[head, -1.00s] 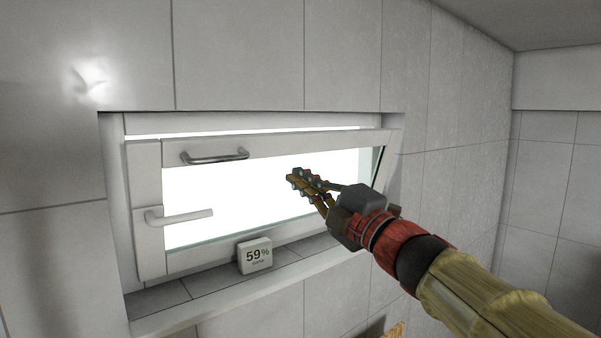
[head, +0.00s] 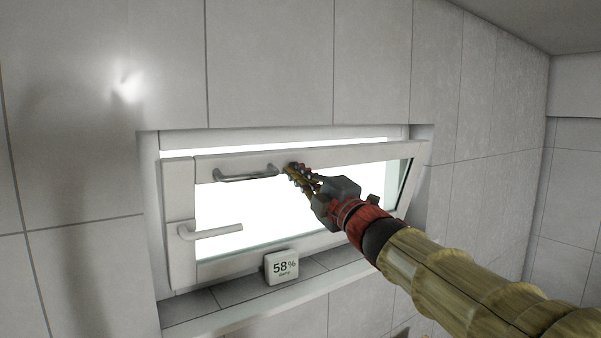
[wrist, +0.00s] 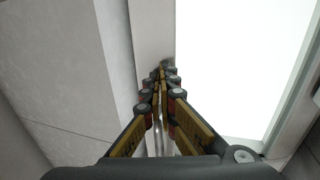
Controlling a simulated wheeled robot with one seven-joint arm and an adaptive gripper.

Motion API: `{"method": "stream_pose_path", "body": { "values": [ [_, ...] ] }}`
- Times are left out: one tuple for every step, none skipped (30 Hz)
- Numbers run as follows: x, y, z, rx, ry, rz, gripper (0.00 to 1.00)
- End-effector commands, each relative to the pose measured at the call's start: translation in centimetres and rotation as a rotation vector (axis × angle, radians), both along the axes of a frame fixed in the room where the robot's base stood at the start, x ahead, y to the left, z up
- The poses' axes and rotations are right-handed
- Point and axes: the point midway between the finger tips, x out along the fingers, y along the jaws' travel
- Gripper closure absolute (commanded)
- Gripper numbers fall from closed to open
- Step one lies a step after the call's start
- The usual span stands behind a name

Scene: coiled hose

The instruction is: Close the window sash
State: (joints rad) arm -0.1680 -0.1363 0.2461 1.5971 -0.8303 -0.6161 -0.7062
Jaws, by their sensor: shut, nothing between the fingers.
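The window sash (head: 330,153) is white and tilted inward at its top, with a bright gap above its top rail. It also shows in the wrist view (wrist: 151,30). A metal bar handle (head: 246,174) sits on the left part of the top rail. A white lever handle (head: 211,231) is on the left side of the sash, pointing right. My gripper (head: 291,168) is shut and empty, its fingertips beside the right end of the bar handle in the head view. In the wrist view my fingers (wrist: 161,75) partly cover the bar; I cannot tell whether they touch it.
A small white display reading 58% (head: 282,268) stands on the tiled sill (head: 235,291) below the sash. The window sits in a recess in a grey tiled wall (head: 270,65). A side wall stands at the right.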

Motion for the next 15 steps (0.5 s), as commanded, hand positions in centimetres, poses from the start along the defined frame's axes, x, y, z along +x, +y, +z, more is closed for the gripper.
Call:
{"method": "stream_pose_path", "body": {
  "values": [
    [0.0,0.0,0.0,0.000,0.000,0.000,1.00],
    [0.0,0.0,0.0,0.000,0.000,0.000,1.00],
    [0.0,0.0,0.0,0.000,0.000,0.000,1.00],
    [0.0,0.0,0.0,0.000,0.000,0.000,1.00],
    [0.1,0.1,0.0,0.000,0.000,0.000,1.00],
    [0.4,0.2,0.1,0.000,0.000,0.001,1.00],
    [0.6,0.4,0.3,0.000,0.000,0.001,1.00],
    [0.9,0.7,0.5,0.000,-0.001,0.002,1.00],
    [1.5,1.1,0.8,0.000,0.000,0.002,1.00],
    [2.0,1.4,1.0,0.000,0.000,0.002,1.00],
    [2.4,1.8,1.3,0.000,-0.001,0.003,1.00],
    [3.1,2.3,1.6,0.000,-0.001,0.003,1.00],
    [3.6,2.7,1.9,0.000,-0.001,0.003,1.00],
    [4.1,3.0,2.1,0.000,-0.001,0.003,1.00],
    [4.7,3.4,2.3,0.001,-0.002,0.003,1.00]
  ]
}}
